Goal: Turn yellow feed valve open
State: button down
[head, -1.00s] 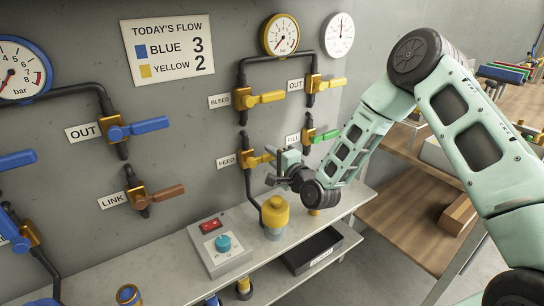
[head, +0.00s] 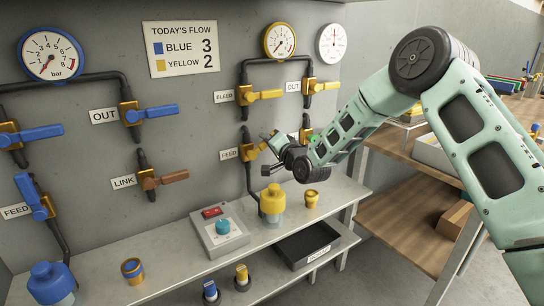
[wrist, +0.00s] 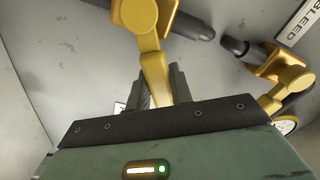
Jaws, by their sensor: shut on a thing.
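The yellow feed valve (head: 247,151) is on the wall pipe right of a FEED label (head: 229,154), below the bleed valve. Its yellow handle (head: 258,149) reaches right and slightly up from the valve body. My gripper (head: 269,145) is at the handle's outer end and hides part of it. In the wrist view the yellow handle (wrist: 152,68) runs down between the dark fingers of my gripper (wrist: 163,88), which is shut on it. The handle's tip is hidden behind the gripper body.
The yellow bleed valve (head: 247,95) and yellow out valve (head: 309,86) are just above. A yellow-capped bottle (head: 272,202) and a control box (head: 219,229) stand on the shelf below. A black tray (head: 304,245) is lower right. A wooden shelf (head: 405,221) stands at right.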

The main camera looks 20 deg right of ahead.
jog(key=n+b, duration=0.1)
jog(key=a+r+n+b, duration=0.1)
jog(key=n, duration=0.1)
jog(key=a+n+b, duration=0.1)
jog(key=shift+s+r+n, duration=0.3)
jog(key=shift+s+n, duration=0.05)
jog(key=shift+n, duration=0.05)
jog(key=n+b, duration=0.1)
jog(key=a+n+b, duration=0.1)
jog(key=r+n+b, duration=0.1)
jog(key=shift+s+a, duration=0.3)
jog(key=shift+a, duration=0.05)
jog(key=shift+s+a+r+n+b, duration=0.15)
jog(key=shift+a+n+b, duration=0.3)
jog(key=shift+n+b, duration=0.45)
jog(key=shift+s+a+r+n+b, duration=0.15)
jog(key=shift+a+n+b, duration=0.35)
jog(key=shift+n, duration=0.6)
jog(key=shift+f, duration=0.1)
jog(key=c, duration=1.2)
grip_release()
jog(key=shift+c, duration=0.2)
jog(key=b+v, duration=0.1)
jog(key=v, duration=1.6)
jog(key=shift+s, duration=0.15)
